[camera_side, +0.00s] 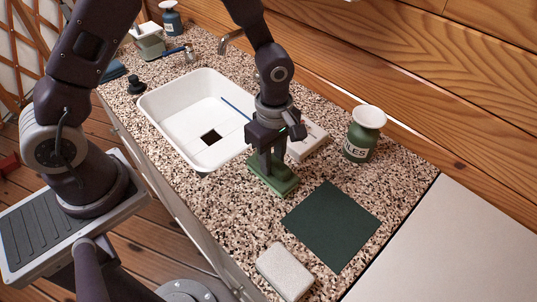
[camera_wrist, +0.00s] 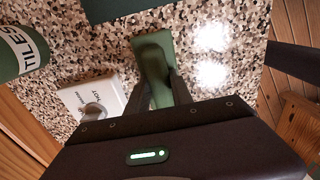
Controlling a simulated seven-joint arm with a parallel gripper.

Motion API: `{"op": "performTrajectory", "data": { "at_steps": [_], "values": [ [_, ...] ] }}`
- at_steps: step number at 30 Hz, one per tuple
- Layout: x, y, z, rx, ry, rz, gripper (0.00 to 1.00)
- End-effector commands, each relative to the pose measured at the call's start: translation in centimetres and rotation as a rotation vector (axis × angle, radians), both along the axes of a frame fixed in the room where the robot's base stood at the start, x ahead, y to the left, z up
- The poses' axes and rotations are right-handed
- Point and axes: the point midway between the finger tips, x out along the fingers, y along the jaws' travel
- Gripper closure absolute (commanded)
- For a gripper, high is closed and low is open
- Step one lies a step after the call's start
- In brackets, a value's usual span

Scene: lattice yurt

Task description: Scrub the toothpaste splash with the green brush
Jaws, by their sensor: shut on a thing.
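The green brush (camera_side: 273,182) is a flat block with an upright grip, at the counter right of the sink. My gripper (camera_side: 272,160) points down and is shut on the brush's grip. In the wrist view the brush (camera_wrist: 153,55) lies between the fingertips (camera_wrist: 160,88). I cannot tell whether its underside touches the counter. I cannot make out the toothpaste splash for certain. A small pale greenish spot (camera_side: 203,174) shows at the sink's front rim. Two bright patches (camera_wrist: 211,55) on the counter in the wrist view look like glare.
The white sink (camera_side: 175,100) is left of the brush, with a thin blue stick (camera_side: 237,108) at it. A white HOT box (camera_wrist: 93,98), green jar (camera_side: 360,143), dark green mat (camera_side: 330,225) and pale sponge (camera_side: 284,271) stand around. Speckled counter (camera_side: 225,205) is clear in front.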

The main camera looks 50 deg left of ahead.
Motion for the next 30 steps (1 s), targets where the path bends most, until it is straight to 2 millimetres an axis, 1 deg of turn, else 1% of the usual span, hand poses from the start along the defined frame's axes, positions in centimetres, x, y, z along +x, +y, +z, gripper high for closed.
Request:
{"op": "performTrajectory", "data": {
  "at_steps": [4,7,12,17,23,30],
  "values": [
    [0.0,-1.0,-0.2,0.001,0.0,-0.002,1.0],
    [0.0,-0.9,-0.2,-0.001,0.0,0.001,1.0],
    [0.0,0.5,-0.1,-0.001,0.0,0.002,1.0],
    [0.0,1.1,-0.1,0.0,0.0,0.0,1.0],
    [0.0,2.8,-0.3,0.001,0.001,0.003,1.0],
    [-0.1,4.2,-0.3,0.003,0.003,0.004,1.0]
  ]
}}
